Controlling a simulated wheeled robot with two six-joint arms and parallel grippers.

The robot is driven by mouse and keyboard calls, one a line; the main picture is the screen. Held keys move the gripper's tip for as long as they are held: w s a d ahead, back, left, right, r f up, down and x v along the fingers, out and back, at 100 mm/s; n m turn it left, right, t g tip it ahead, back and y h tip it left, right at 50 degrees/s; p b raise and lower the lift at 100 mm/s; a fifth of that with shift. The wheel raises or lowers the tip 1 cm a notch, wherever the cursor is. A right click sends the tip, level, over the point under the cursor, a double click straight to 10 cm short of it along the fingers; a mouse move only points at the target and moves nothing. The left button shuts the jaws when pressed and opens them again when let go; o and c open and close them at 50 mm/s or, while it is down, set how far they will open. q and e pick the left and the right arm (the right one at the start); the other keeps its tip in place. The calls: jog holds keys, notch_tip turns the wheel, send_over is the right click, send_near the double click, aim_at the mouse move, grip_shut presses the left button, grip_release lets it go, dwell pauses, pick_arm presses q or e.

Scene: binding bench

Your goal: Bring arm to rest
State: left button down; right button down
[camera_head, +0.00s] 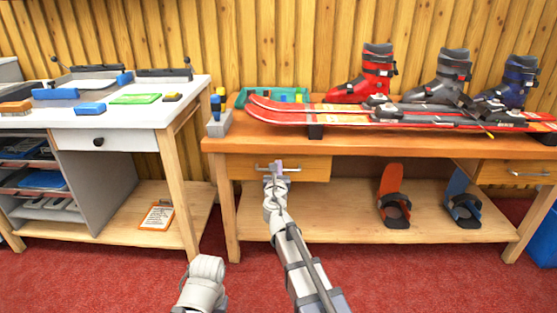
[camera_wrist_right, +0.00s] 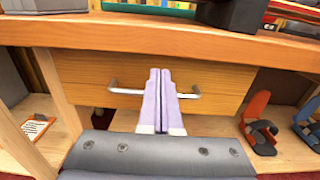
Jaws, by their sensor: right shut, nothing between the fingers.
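My right gripper (camera_head: 277,167) is in front of the left drawer (camera_head: 308,168) of the wooden bench, close to its metal handle. In the right wrist view my right gripper's two pale fingers (camera_wrist_right: 161,100) are together with nothing between them. They overlap the middle of the drawer handle (camera_wrist_right: 190,95); I cannot tell whether they touch it. The drawer front looks flush with the bench. A grey part of my own arm (camera_head: 202,285) shows at the bottom. My left gripper is not in view.
Red skis (camera_head: 400,117) lie along the bench top (camera_head: 350,143), with ski boots (camera_head: 375,75) behind. Bindings (camera_head: 394,198) stand on the lower shelf. A white-topped workbench (camera_head: 60,117) with tools stands at the left. Red carpet (camera_head: 420,280) lies open in front.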

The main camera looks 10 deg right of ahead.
jog(key=s+a+f+m+g+p, duration=0.1)
jog(key=s+f+m+g+p, duration=0.15)
jog(key=s+m, duration=0.45)
jog(key=s+a+f+m+g+h+p, duration=0.1)
jog(key=s+f+m+g, duration=0.3)
jog(key=s+m, duration=0.25)
jog(key=s+a+f+m+g+p, duration=0.2)
jog(key=s+f+m+g, duration=0.15)
jog(key=s+m, duration=0.35)
jog(key=s+a+f+m+g+y+p, duration=0.1)
jog(key=s+a+f+m+g+y, duration=0.1)
jog(key=s+a+m+g, duration=0.45)
jog(key=s+a+f+m+g+y+p, duration=0.1)
jog(key=s+a+f+m+y, duration=0.2)
jog(key=s, duration=0.7)
notch_tip(320, 180, up, 39)
jog(key=a+n+p, duration=0.1)
jog(key=p, duration=3.7)
jog(key=shift+s+f, duration=0.15)
jog(key=shift+f, duration=0.05)
